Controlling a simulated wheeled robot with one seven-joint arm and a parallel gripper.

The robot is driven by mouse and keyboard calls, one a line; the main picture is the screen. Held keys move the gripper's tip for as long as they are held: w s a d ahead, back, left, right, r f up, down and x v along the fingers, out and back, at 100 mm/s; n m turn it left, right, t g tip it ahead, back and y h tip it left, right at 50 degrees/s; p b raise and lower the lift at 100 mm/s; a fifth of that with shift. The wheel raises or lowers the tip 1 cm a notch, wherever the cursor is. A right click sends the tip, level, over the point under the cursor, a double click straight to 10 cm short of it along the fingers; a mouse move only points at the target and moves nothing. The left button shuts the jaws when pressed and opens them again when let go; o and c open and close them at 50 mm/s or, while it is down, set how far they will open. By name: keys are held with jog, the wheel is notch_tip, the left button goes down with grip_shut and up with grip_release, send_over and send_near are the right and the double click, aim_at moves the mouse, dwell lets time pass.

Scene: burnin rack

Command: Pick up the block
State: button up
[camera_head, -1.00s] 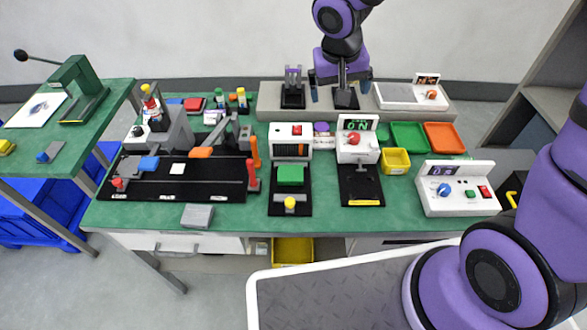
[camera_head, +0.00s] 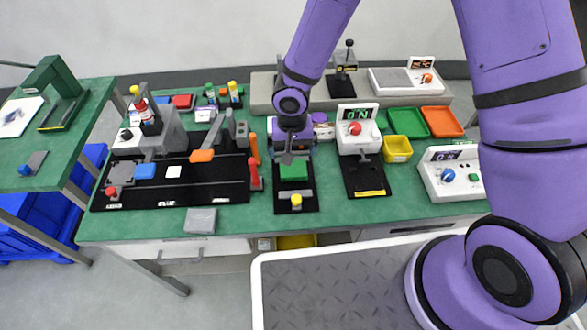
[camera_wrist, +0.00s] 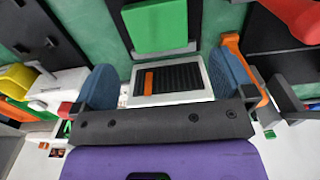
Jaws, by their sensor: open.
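A green block (camera_head: 293,172) sits on a black fixture plate (camera_head: 283,206) at the middle of the table. It also shows at the top of the wrist view (camera_wrist: 155,25). My gripper (camera_head: 290,158) is just behind and above it, pointing down. In the wrist view, my gripper's blue finger pads (camera_wrist: 165,82) are wide apart with nothing held. Between them lies the white machine with a dark vented panel (camera_wrist: 172,80); the green block is beyond the fingertips. Other blocks are on the long black board: blue (camera_head: 145,171), white (camera_head: 174,171) and orange (camera_head: 202,155).
A grey block (camera_head: 201,220) lies at the front edge. A red-knobbed machine (camera_head: 357,141) and yellow bin (camera_head: 397,149) stand right of the green block. Red and orange levers (camera_head: 254,175) stand at its left. Green (camera_head: 408,123) and orange trays (camera_head: 442,122) are at the back right.

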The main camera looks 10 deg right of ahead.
aim_at(293, 168)
jog(key=shift+s+d+f, duration=0.1)
jog(key=shift+s+f, duration=0.05)
jog(key=shift+f, duration=3.5)
jog(key=c, duration=0.8)
